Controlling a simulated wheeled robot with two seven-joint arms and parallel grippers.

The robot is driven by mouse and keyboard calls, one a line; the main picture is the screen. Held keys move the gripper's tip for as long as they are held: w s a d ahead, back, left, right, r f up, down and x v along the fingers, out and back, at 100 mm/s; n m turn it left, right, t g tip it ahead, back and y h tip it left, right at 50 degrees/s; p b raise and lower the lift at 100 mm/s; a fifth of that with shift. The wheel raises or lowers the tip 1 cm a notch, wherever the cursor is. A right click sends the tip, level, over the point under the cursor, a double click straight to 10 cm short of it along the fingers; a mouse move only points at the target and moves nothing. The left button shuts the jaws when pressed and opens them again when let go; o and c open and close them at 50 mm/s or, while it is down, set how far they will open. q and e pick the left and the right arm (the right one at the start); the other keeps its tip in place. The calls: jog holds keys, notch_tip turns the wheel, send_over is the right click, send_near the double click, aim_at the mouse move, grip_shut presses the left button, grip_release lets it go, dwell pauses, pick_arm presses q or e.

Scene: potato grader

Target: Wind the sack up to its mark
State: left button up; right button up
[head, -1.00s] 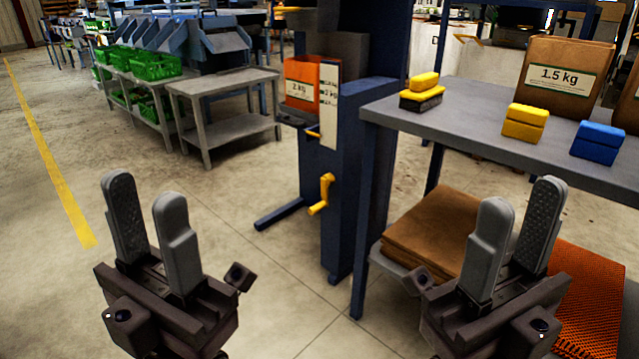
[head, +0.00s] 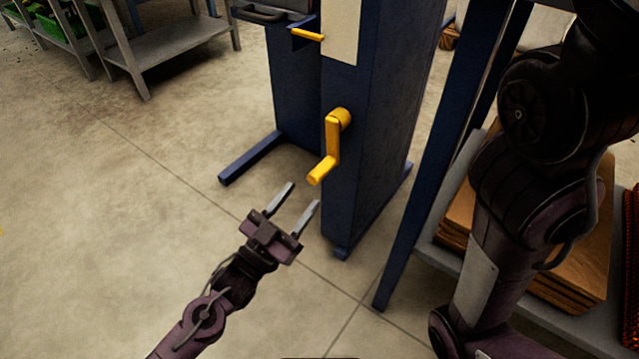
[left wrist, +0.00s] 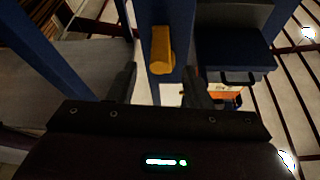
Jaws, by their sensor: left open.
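The yellow crank (head: 333,140) sits on the front of the blue post (head: 375,130), its grip pointing down and outward. In the left wrist view the yellow crank (left wrist: 161,48) shows ahead, between the lines of my two fingers. My left gripper (head: 305,194) is open and empty, just below and left of the crank's grip, apart from it. A pale strip (head: 342,30) and a yellow pointer (head: 307,34) show higher on the post. An orange patch (left wrist: 222,92) in the left wrist view may be the sack; the mark cannot be made out. My right gripper is out of view.
A blue foot bar (head: 252,160) reaches over the floor left of the post. A grey bench (head: 165,40) stands back left. The floor at left is clear.

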aim_at(318, 176)
pick_arm(q)
jog(key=b+x, duration=0.3)
jog(key=x, duration=0.3)
jog(key=shift+w+d+r, duration=0.1)
jog(key=shift+w+d, duration=0.15)
jog(key=shift+w, duration=0.1)
jog(key=shift+w+d+r, duration=0.2)
grip_shut()
